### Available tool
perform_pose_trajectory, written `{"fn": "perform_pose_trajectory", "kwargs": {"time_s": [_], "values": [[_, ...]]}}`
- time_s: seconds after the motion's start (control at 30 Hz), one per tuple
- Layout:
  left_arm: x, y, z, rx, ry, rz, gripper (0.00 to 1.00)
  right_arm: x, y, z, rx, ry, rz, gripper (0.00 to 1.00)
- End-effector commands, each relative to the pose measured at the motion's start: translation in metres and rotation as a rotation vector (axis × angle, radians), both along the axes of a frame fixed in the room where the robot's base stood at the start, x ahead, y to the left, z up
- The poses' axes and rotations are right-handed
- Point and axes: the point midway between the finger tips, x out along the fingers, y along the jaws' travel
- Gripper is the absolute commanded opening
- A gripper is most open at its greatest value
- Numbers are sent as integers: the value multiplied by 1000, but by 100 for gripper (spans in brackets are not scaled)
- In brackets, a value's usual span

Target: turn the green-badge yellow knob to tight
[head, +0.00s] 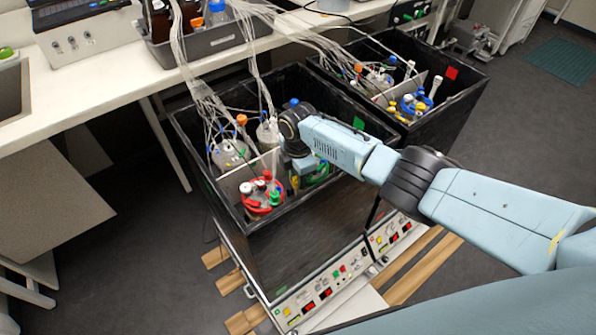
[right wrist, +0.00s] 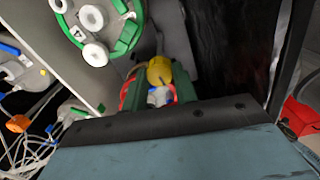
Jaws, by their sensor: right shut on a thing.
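The box with the green badge (head: 359,123) is the nearer black open box (head: 250,225). My right arm reaches over its wall, and my right gripper (head: 303,178) points down inside, beside a green-ringed vessel (head: 318,176). In the right wrist view the yellow knob (right wrist: 159,69) sits between the two green fingers of my right gripper (right wrist: 158,90), which is shut on it. The knob's marking and how far it is turned cannot be read. My left gripper is not in view.
A second black box with a red badge (head: 451,73) stands behind to the right. A white bench (head: 95,100) is at the left.

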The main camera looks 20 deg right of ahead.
Motion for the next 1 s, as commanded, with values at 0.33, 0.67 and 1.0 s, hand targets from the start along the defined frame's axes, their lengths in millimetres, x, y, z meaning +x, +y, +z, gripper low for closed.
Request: {"fn": "perform_pose_trajectory", "kwargs": {"time_s": [0.33,0.67,1.0], "values": [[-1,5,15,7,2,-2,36,1,-1,3,-1,-2,-314,6],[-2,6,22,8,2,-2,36,2,-1,2,-2,-4,-521,6],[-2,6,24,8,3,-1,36,2,-1,2,-3,-4,-602,6]]}}
